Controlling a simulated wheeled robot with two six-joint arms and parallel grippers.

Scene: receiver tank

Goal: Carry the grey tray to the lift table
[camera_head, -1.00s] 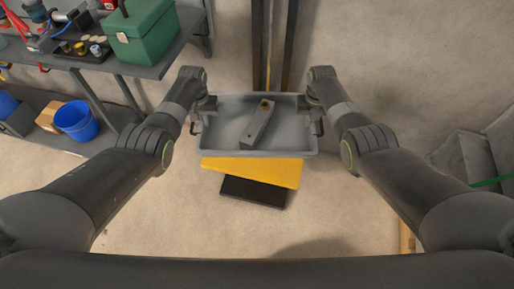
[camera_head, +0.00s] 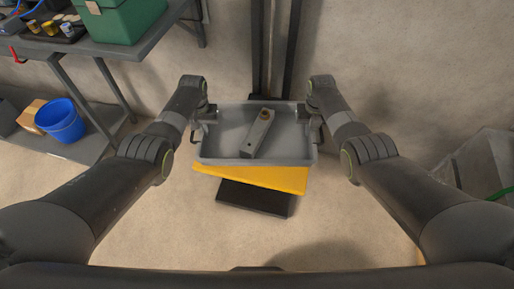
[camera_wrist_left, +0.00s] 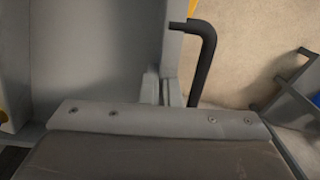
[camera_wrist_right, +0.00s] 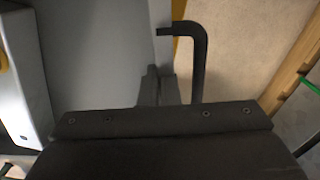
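The grey tray (camera_head: 212,150) is level in the head view, with a long grey part (camera_head: 257,135) with a round brown end lying in it. The yellow-topped lift table (camera_head: 260,178) shows below the tray's near edge, with a black base (camera_head: 250,199). The tray covers its far part; I cannot tell whether they touch. My left gripper (camera_wrist_left: 163,88) is shut on the tray's left end wall, beside a black handle (camera_wrist_left: 207,55). My right gripper (camera_wrist_right: 160,88) is shut on the right end wall, beside another black handle (camera_wrist_right: 198,60).
Dark upright rails (camera_head: 272,50) stand at the wall behind the tray. A shelf bench at the left holds a green box (camera_head: 120,20), with a blue bucket (camera_head: 60,120) on its lower shelf. A grey block-like object (camera_head: 485,165) stands at the right. Floor in front is clear.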

